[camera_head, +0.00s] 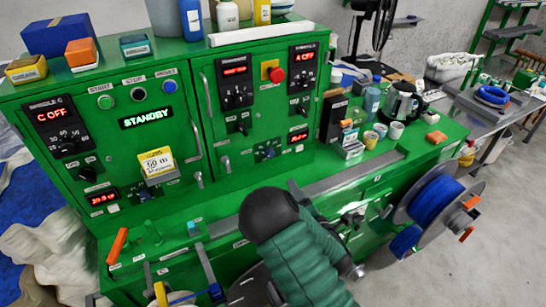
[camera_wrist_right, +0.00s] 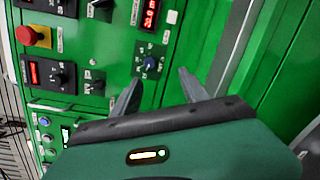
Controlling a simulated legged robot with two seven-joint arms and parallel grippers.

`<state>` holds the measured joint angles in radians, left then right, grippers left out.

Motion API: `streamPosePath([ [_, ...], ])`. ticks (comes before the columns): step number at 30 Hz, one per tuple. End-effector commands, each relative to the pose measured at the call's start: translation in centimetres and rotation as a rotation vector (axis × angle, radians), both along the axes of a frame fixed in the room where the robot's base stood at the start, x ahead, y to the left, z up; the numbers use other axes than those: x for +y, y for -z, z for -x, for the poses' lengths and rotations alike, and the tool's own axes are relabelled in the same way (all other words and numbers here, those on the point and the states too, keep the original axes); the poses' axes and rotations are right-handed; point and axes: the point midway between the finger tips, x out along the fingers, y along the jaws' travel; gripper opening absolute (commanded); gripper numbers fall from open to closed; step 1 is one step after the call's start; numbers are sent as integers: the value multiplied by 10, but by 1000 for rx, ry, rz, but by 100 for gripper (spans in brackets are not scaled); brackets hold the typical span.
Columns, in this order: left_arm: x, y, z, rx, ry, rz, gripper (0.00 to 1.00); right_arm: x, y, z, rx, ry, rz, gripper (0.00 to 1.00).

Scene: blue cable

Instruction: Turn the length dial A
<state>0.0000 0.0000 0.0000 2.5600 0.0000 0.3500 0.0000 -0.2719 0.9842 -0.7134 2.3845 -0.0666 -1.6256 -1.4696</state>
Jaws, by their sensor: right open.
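The length dial A (camera_wrist_right: 150,63) is a small dark blue knob on the green panel, just beyond my right fingertips in the right wrist view. In the head view a small dial (camera_head: 268,153) sits beside a red-lit display (camera_head: 298,137), low on the panel under the "A OFF" unit. A red "30.0 m" display (camera_wrist_right: 150,14) is by the dial in the wrist view. My right gripper (camera_wrist_right: 160,76) is open and empty, its fingers pointing toward the dial; contact does not show. In the head view my arm hides most of it. My left gripper is not in view.
A red stop button (camera_head: 277,75) sits on the upper panel, and a second control unit reads "C OFF" (camera_head: 57,117). A kettle (camera_head: 403,101) and cups stand on the counter at the right. A blue cable reel (camera_head: 435,203) is at the right front.

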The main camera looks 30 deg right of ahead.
Motion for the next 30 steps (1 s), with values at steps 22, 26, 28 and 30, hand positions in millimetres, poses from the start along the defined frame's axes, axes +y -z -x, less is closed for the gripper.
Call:
streamPosePath([
  [22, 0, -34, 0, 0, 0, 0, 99, 0, -15, -131, -56, -77, 150, 52],
  [26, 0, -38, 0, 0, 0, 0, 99, -2, -13, -154, -56, -75, 149, 52],
  [28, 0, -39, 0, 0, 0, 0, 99, -2, -13, -162, -54, -76, 149, 52],
  [30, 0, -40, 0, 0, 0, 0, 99, -3, -12, -166, -54, -76, 149, 52],
])
